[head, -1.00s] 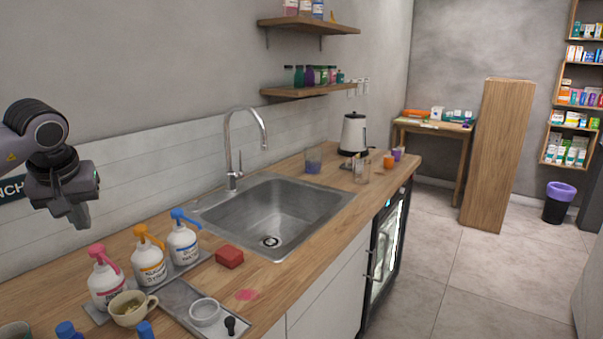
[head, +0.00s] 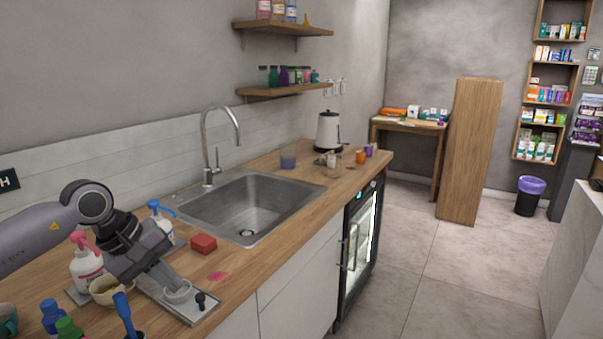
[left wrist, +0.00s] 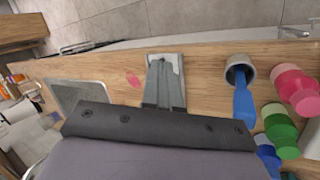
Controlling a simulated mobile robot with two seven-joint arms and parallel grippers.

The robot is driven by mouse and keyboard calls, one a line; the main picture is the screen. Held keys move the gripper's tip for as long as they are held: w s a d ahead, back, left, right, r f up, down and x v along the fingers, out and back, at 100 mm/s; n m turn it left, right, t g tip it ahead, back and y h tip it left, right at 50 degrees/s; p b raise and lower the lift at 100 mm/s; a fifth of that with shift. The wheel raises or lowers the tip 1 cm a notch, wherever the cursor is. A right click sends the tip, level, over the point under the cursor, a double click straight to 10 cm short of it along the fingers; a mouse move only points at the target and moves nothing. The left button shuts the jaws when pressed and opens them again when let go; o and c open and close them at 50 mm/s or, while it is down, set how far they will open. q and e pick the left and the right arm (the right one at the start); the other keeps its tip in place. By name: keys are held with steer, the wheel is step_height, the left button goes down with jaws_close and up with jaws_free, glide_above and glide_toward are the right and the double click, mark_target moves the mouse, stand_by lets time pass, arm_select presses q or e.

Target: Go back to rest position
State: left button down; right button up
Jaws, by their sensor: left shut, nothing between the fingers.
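My left gripper (head: 172,284) reaches in from the left, pointing down over the grey metal tray (head: 187,313) on the wooden counter. Its fingers are shut with nothing between them; they also show in the left wrist view (left wrist: 163,62) over the tray. My right gripper is not in view.
Close by are a white bottle with a pink pump (head: 87,270), one with a blue pump (head: 162,225), a red sponge (head: 203,243) and the sink (head: 247,232). Blue- and green-topped items crowd the front left. A pink stain (head: 217,276) lies on bare counter.

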arm_select(q)
steer(key=s+d+f+n+t+h, duration=0.15)
steer(key=s+d+n+h, duration=0.25)
steer(key=d+n+h, duration=0.45)
steer(key=s+d+f+n+t+h, duration=0.15)
steer(key=s+d+n+h, duration=0.3)
steer(key=d+n, duration=0.7)
steer(key=s+a+f+n+t+y, duration=0.2)
steer(key=a+f+n+t+y, duration=0.3)
steer(key=n, duration=0.6)
steer(key=s+a+f+n+t+y, duration=0.15)
steer(key=f+n+y, duration=0.25)
steer(key=f+n, duration=0.55)
steer(key=s+a+f+n+t+y, duration=0.2)
steer(key=a+f+n+y, duration=0.2)
steer(key=n, duration=1)
steer(key=s+a+f+n+g+y, duration=0.2)
steer(key=s+a+f+n+g, duration=0.1)
steer(key=s+f+n, duration=0.4)
steer(key=s+f+g, duration=0.1)
steer(key=s, duration=0.1)
steer(key=shift+s, duration=0.4)
steer(key=shift+a, duration=0.1)
